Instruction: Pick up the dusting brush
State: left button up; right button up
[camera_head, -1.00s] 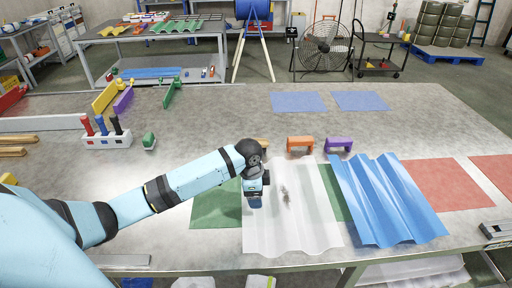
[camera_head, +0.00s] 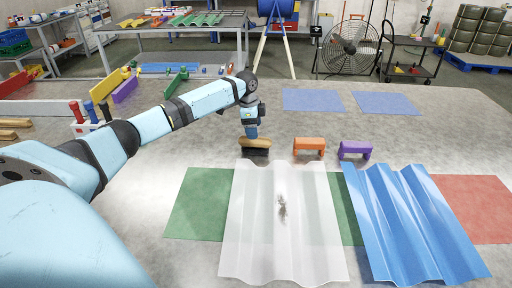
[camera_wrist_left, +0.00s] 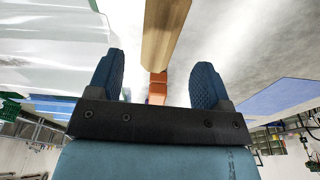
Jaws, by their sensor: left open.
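The dusting brush (camera_head: 257,144) has a tan wooden handle on top and dark bristles below, and it stands on the table just behind the clear sheet. My left gripper (camera_head: 252,132) is directly above the brush, pointing down. In the left wrist view, the two blue fingers are apart and the wooden brush handle (camera_wrist_left: 165,30) lies in line with the gap between them. I cannot tell whether the fingers touch it. My right gripper is not in view.
A clear corrugated sheet (camera_head: 255,225) with a dark dirt smudge lies on a green mat (camera_head: 200,205). A blue corrugated sheet (camera_head: 410,220) lies to its right. Orange (camera_head: 308,145) and purple (camera_head: 355,149) handled blocks stand right of the brush. Blue mats (camera_head: 312,100) lie farther back.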

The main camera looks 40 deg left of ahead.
aim_at(256, 144)
pick_arm(q)
jog(key=f, duration=0.5)
jog(key=f+b, duration=0.1)
jog(key=f, duration=0.1)
jog(key=shift+w+d+f, duration=0.2)
jog(key=shift+d, duration=0.15)
jog(key=shift+r, duration=0.1)
jog(key=shift+c, duration=0.4)
jog(key=c, duration=1)
